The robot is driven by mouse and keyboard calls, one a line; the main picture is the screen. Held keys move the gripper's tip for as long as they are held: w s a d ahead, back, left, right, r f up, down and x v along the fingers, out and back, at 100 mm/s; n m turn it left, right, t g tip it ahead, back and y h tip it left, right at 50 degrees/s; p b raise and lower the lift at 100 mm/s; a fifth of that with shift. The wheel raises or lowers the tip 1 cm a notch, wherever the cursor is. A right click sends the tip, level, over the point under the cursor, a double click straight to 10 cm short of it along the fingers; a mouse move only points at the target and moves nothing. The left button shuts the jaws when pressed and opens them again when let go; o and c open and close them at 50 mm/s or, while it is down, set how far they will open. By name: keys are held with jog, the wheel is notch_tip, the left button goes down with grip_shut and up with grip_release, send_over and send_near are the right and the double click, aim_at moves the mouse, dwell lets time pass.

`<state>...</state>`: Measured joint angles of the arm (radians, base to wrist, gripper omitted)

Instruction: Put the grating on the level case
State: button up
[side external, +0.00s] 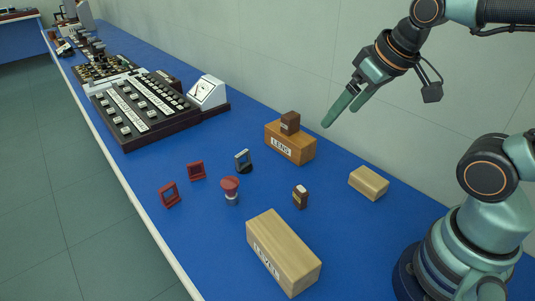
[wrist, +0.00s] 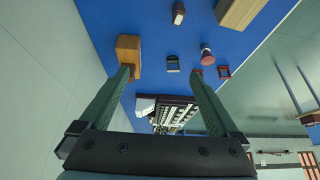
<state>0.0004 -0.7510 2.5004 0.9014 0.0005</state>
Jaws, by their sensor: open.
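The level case (side external: 292,257) is a pale wooden block with a label reading LEVEL, at the front of the blue bench; its top is bare. It also shows in the wrist view (wrist: 240,12). A small black upright frame with a pale face (side external: 243,161) looks most like the grating, but I cannot be sure; it stands on the bench left of the lens case and shows in the wrist view (wrist: 172,64). My gripper (side external: 338,113) is open and empty, high above the bench, apart from both. Its two fingers (wrist: 161,73) reach forward in the wrist view.
The lens case (side external: 294,147) carries a small brown block (side external: 290,122). Two red frames (side external: 169,195) (side external: 196,170), a red-topped piece (side external: 231,186), a brown labelled block (side external: 300,197) and a pale block (side external: 368,183) stand around. Dark consoles (side external: 140,112) fill the bench farther back.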

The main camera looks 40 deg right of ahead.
jog(key=w+a+f+t, duration=0.1)
jog(key=w+f+t, duration=0.15)
jog(key=w, duration=0.55)
jog(key=w+a+f+t, duration=0.1)
jog(key=w+f, duration=0.2)
jog(key=w, duration=0.5)
jog(key=n+t+y, duration=0.1)
jog(key=n+t, duration=0.1)
jog(key=t, duration=0.2)
send_over(244, 155)
jog(key=s, duration=0.1)
notch_tip(244, 155, down, 10)
jog(key=shift+f, duration=3.35)
jog(key=shift+x, duration=2.55)
jog(key=shift+c, duration=0.3)
grip_shut()
jog(key=shift+r, duration=0.15)
